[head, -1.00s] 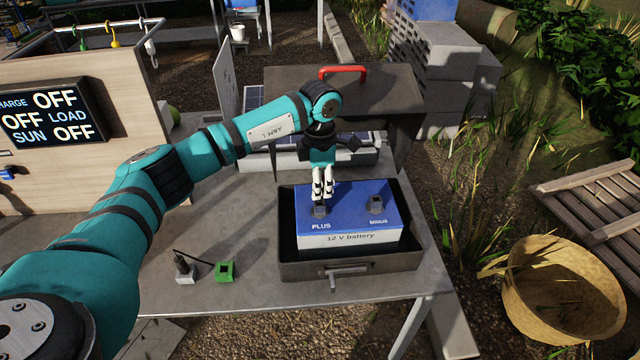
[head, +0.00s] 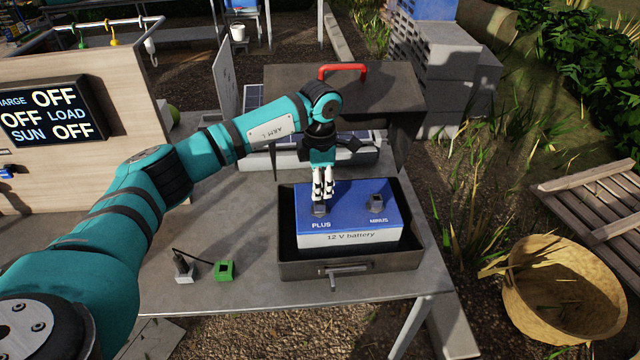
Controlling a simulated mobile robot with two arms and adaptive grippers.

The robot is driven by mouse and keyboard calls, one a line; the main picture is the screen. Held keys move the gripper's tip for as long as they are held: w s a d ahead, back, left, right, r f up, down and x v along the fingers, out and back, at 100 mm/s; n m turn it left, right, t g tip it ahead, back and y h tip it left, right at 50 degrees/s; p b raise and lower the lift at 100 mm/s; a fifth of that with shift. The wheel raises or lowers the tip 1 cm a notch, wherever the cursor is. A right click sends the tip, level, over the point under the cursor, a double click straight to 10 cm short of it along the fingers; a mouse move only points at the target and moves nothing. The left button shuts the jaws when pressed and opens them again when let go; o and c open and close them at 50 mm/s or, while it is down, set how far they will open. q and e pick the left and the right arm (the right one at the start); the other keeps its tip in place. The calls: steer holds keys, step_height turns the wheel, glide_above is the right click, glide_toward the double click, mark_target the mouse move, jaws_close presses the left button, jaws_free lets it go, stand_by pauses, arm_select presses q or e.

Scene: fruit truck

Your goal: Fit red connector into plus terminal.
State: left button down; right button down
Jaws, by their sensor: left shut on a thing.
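The 12 V battery (head: 349,238) is blue on top with a pale front and sits in an open dark grey box. Its plus terminal (head: 320,208), a small dark block, stands above the word PLUS. The minus terminal (head: 376,201) is to its right. My left gripper (head: 321,196) points down with its fingers shut right at the plus terminal. What it holds is hidden by the fingers, and I cannot tell whether it is seated. No red connector shows clearly. My right gripper is not in view.
A green connector (head: 224,270) and a grey block (head: 185,268), joined by a dark cable, lie on the grey table (head: 180,320) left of the box (head: 350,263). The lid (head: 385,95) with a red handle stands open behind. A wicker basket (head: 565,300) is at the right.

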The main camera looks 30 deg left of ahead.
arm_select(q)
steer(key=shift+f+b, duration=1)
steer(key=shift+f, duration=0.3)
stand_by(0.8)
stand_by(0.6)
steer(key=c, duration=1)
jaws_free()
